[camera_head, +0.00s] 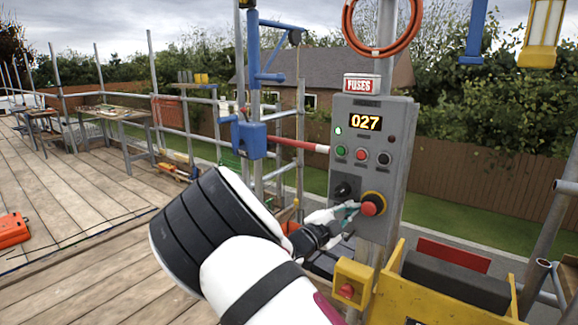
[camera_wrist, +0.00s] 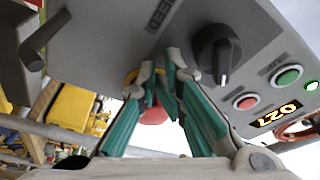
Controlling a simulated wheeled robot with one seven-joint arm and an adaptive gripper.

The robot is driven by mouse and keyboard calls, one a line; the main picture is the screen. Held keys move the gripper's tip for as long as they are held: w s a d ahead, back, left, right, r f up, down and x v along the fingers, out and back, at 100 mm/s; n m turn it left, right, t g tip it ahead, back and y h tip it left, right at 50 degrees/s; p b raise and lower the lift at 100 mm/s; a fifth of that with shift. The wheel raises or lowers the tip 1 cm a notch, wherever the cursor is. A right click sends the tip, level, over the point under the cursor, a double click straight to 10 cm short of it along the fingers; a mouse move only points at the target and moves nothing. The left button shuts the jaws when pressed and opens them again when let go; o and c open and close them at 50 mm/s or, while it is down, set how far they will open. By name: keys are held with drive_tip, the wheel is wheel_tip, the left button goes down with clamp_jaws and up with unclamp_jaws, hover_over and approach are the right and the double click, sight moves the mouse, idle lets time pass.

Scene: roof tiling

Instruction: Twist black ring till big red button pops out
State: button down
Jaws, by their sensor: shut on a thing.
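The big red button (camera_head: 369,209) sits low on the grey control panel, with the black ring (camera_head: 379,206) and a yellow disc (camera_head: 375,196) behind it. In the wrist view the red button (camera_wrist: 153,116) shows between my fingers, and part of the yellow disc (camera_wrist: 131,77) shows beside the left fingertip. My gripper (camera_head: 350,212) reaches the button from the left in the head view. Its teal fingers (camera_wrist: 161,82) are closed at the button's ring, one on each side. The fingertips largely hide the ring in the wrist view, so the exact contact is unclear.
A black rotary knob (camera_head: 343,189) is close to my fingers, up and left of the button; it also shows in the wrist view (camera_wrist: 214,54). Above are small green and red buttons and a display (camera_head: 366,123) reading 027. A yellow box (camera_head: 353,284) stands below.

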drive_tip(key=v, duration=0.2)
drive_tip(key=p+v, duration=0.1)
drive_tip(key=v, duration=0.1)
drive_tip(key=p+v, duration=0.1)
drive_tip(key=v, duration=0.1)
drive_tip(key=shift+s+d+r, duration=0.2)
drive_tip(key=shift+s+d, duration=0.15)
